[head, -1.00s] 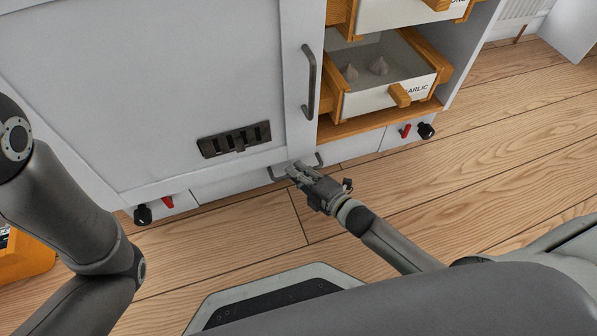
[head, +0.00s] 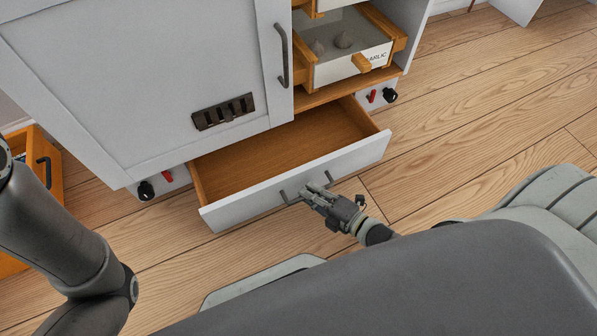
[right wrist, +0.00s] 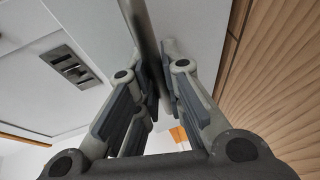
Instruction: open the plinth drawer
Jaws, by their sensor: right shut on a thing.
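The plinth drawer (head: 300,183) stands pulled out from the base of the white cabinet in the head view. Its wooden inside (head: 265,150) shows and looks empty. A dark bar handle (head: 286,197) runs along its white front. My right gripper (head: 310,192) is at the front, shut on the handle. In the right wrist view the bar (right wrist: 150,45) passes between the fingers of my right gripper (right wrist: 160,75). Part of the handle is hidden by the fingers. My left arm is at the left edge, but its gripper is out of view.
The cabinet door (head: 130,70) above is closed, with a vertical handle (head: 282,55) and a dark vent. An open garlic drawer (head: 345,65) juts out at upper right. Black knobs (head: 146,190) and red switches flank the plinth. An orange wooden unit (head: 50,180) stands at left. Floor on the right is clear.

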